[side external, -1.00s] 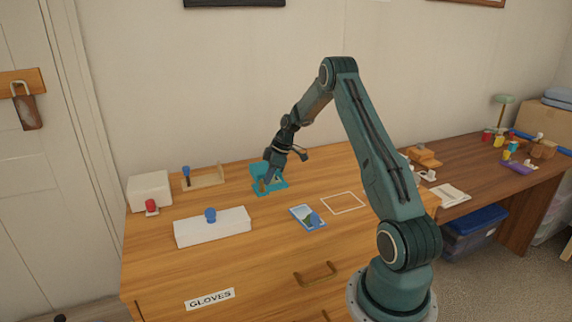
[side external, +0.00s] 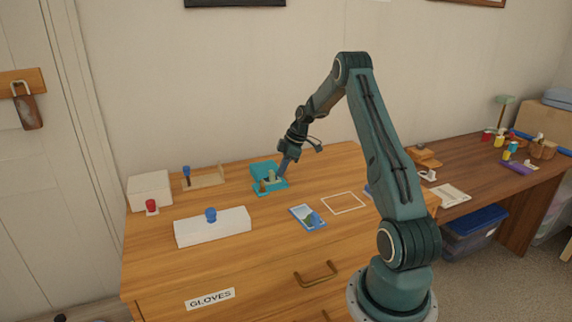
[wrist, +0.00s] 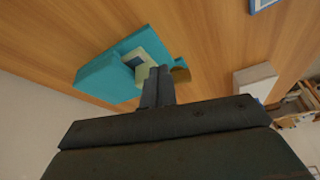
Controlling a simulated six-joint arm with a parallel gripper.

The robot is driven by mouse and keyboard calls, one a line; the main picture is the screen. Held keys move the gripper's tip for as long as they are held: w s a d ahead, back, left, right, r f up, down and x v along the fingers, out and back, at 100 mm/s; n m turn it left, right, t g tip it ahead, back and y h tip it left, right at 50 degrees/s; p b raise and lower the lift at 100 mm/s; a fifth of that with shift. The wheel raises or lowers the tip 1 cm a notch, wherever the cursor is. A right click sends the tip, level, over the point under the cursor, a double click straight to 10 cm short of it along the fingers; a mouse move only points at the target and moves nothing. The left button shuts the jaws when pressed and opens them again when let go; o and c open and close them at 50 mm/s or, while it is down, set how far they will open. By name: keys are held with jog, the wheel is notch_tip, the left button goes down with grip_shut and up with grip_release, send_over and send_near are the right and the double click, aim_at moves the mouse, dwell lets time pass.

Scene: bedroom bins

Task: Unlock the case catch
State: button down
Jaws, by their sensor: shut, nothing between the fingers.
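The teal case (side external: 264,169) sits toward the back of the wooden dresser top. A pale green piece and a small brown piece show at its front; I cannot tell for certain which is the catch. In the wrist view the teal case (wrist: 106,80) lies just beyond my fingers, with the pale green piece (wrist: 152,47) partly hidden behind them. My gripper (side external: 282,176) is shut and empty, pointing down at the right side of the case. It also shows shut in the wrist view (wrist: 158,72). I cannot tell whether the fingertips touch the case.
A white box with a blue knob (side external: 212,227) lies front left. A white block (side external: 150,188) with a red button and a wooden holder with a blue handle (side external: 205,178) stand behind it. A picture card (side external: 306,217) and a white square outline (side external: 343,203) lie right of the case.

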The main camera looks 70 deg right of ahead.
jog(key=v, duration=0.7)
jog(key=shift+d, duration=0.4)
jog(key=c, duration=1.6)
grip_release()
jog(key=shift+w+r, duration=0.1)
jog(key=shift+r, duration=0.1)
jog(key=shift+o, duration=0.8)
jog(key=shift+w+a, duration=0.1)
notch_tip(320, 180, up, 4)
jog(key=m+g+h, duration=0.2)
jog(key=m+g, duration=0.2)
jog(key=m, duration=1.3)
send_over(262, 183)
notch_tip(262, 183, down, 14)
jog(key=shift+r, duration=0.1)
